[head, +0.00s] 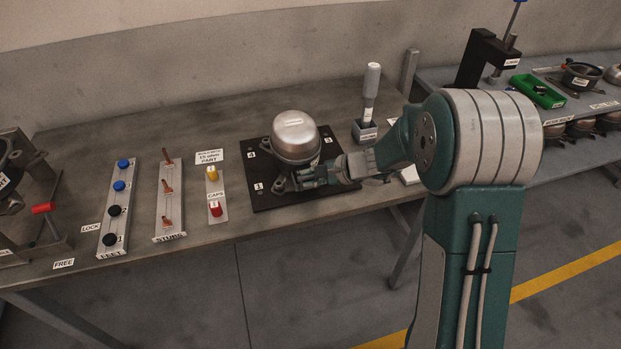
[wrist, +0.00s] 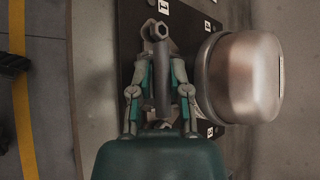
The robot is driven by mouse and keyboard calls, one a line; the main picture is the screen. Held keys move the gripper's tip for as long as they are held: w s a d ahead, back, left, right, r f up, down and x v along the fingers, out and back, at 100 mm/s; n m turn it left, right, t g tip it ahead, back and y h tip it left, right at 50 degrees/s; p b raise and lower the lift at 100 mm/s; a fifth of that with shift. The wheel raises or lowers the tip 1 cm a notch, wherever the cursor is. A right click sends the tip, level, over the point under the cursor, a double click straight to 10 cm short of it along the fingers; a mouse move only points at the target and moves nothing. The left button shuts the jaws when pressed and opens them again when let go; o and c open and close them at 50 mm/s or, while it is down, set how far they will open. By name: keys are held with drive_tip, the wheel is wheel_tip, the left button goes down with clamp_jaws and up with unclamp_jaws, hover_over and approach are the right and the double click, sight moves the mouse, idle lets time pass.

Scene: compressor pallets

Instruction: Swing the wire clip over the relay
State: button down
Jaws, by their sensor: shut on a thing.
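The compressor (head: 295,138), a silver dome, stands on a black plate (head: 262,196) on the bench. It also shows at the right in the wrist view (wrist: 240,77). My gripper (head: 308,176) is low at the compressor's front side, above the plate. In the wrist view my gripper's two fingers (wrist: 163,68) close on a dark grey part (wrist: 162,92) beside the dome. I cannot tell whether this part is the wire clip or the relay. Neither can be made out clearly elsewhere. A foot with a hex-headed bolt (wrist: 160,30) lies beyond the fingertips.
Left of the plate are a strip with caps (head: 215,194), a strip of copper stubs (head: 168,205) and a strip of feet (head: 116,210). A grey-handled tool in a holder (head: 367,132) stands behind my arm. A second bench with a green tray (head: 538,91) is at right.

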idle(0.3)
drive_tip(key=c, duration=0.6)
unclamp_jaws()
drive_tip(key=shift+a, duration=0.15)
drive_tip(key=shift+c, duration=0.2)
drive_tip(key=v, duration=1.1)
drive_tip(key=shift+d+r, duration=0.15)
drive_tip(key=shift+d, duration=0.25)
